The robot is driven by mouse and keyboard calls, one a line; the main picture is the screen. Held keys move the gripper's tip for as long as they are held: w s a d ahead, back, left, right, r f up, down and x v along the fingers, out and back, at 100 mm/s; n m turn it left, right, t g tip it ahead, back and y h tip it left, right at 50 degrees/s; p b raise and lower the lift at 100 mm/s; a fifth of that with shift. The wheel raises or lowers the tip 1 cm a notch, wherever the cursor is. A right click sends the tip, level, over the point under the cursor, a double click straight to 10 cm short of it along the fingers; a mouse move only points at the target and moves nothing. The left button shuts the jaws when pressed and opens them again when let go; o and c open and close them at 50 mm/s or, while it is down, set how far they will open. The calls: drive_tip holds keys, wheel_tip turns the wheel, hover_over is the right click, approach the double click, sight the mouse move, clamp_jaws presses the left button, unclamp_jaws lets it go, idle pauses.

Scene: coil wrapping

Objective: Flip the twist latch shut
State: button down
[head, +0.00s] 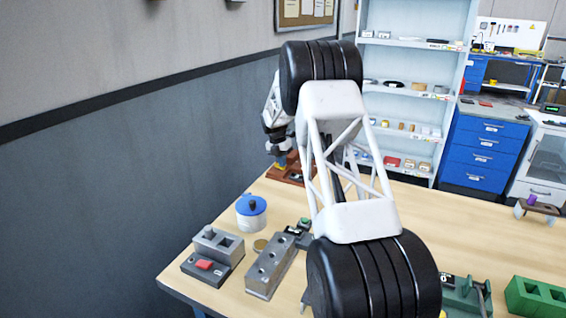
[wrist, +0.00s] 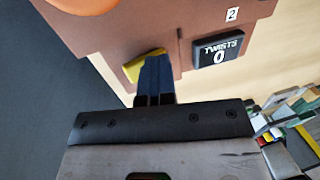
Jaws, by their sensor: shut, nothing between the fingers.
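The twist latch appears as a small yellow piece (wrist: 140,66) at the edge of a reddish-brown fixture (wrist: 120,38) in the wrist view. My gripper (wrist: 156,62) is shut and empty, its dark blue fingers beside the yellow piece and overlapping part of it. I cannot tell whether they touch. A black counter (wrist: 217,51) on the fixture reads "TWISTS 0". In the head view, the fixture (head: 287,174) stands at the table's far left with my gripper (head: 280,160) at it. My arm hides much of the fixture there.
A white pot with a blue lid (head: 251,212) and grey blocks with holes (head: 270,266) stand nearer on the table. A green block (head: 538,297) is at the right front. An orange rounded part (wrist: 85,5) shows above the fixture. Bare tabletop (head: 450,225) lies to the right.

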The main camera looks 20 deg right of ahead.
drive_tip(key=shift+a+f, duration=0.2)
drive_tip(key=shift+f, duration=0.75)
drive_tip(key=shift+a, duration=0.2)
drive_tip(key=shift+w, duration=0.1)
drive_tip(key=shift+a+r, duration=0.1)
drive_tip(key=shift+r, duration=0.35)
drive_tip(key=d+v, duration=0.1)
drive_tip(key=v, duration=1.4)
drive_tip(key=shift+r, duration=0.2)
drive_tip(key=shift+f, duration=0.15)
drive_tip(key=x, duration=1.3)
drive_tip(key=shift+f, duration=0.4)
